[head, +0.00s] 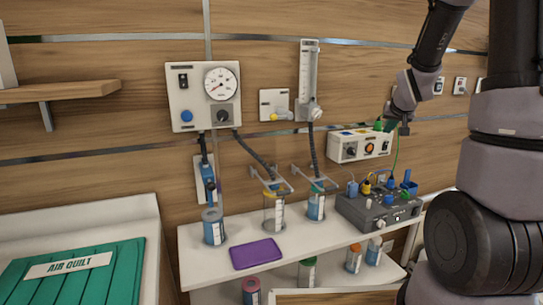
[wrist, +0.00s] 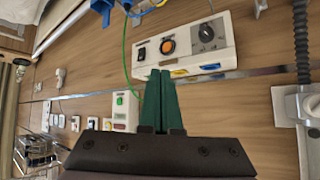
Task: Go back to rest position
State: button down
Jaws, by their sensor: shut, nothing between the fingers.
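My gripper (wrist: 158,100) shows in the wrist view with its two green fingers together and nothing between them. It points toward the wood-panelled wall. In the head view my gripper (head: 383,126) is at the upper right, beside the white wall box with an orange knob (head: 361,146). That box also shows in the wrist view (wrist: 186,45), just beyond the fingertips. I cannot tell whether the fingers touch it. My arm reaches down to it from the upper right of the head view.
Below stands a white shelf (head: 205,262) with several canisters, a purple pad (head: 256,253) and a dark device (head: 378,212) with coloured plugs. A gauge panel (head: 203,96) and a flow tube (head: 308,80) hang on the wall. A green quilt (head: 90,275) lies at lower left.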

jog(key=s+a+r+y, duration=0.1)
jog(key=s+a+r, duration=0.3)
jog(key=s, duration=0.5)
jog(key=s+a+r+g+y, duration=0.1)
jog(key=s+a+r, duration=0.3)
jog(key=s, duration=0.5)
jog(key=s+a+r+g+y, duration=0.1)
jog(key=s+a+r, duration=0.3)
jog(key=s, duration=0.6)
jog(key=shift+a+r+m+y, duration=0.3)
jog(key=shift+a+y, duration=0.1)
jog(key=shift+a, duration=0.8)
jog(key=shift+s, duration=0.15)
